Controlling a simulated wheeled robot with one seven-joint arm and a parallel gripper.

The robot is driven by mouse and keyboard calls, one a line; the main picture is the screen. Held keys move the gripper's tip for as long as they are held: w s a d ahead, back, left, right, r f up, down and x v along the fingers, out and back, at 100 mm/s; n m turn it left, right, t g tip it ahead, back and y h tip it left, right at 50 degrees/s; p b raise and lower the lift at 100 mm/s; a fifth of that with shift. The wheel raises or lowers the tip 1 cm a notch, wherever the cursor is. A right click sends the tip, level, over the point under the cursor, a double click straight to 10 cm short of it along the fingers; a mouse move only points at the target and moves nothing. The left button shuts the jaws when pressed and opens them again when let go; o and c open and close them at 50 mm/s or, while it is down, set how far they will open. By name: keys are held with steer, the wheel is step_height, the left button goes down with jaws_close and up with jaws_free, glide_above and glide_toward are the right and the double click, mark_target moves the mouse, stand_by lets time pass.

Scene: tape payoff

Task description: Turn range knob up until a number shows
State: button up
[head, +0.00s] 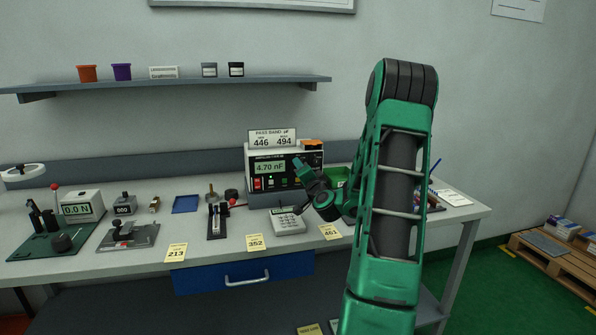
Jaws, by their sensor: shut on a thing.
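The capacitance meter (258,156) stands at the back of the bench, with a black front panel in a light case. Its green display (269,168) shows a number, 4.70 nF. My gripper (298,164) is at the panel just right of the display, shut on what appears to be the range knob. The fingers and wrist hide the knob, so its pointer and setting cannot be read. A red switch and small controls show below the display.
A force gauge (83,207), blue tray (186,204) and tools lie left. A shelf (180,83) hangs above.

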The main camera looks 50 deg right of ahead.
steer(key=shift+w+a, duration=0.1)
stand_by(0.4)
steer(key=o, duration=1)
steer(key=shift+v, duration=5.3)
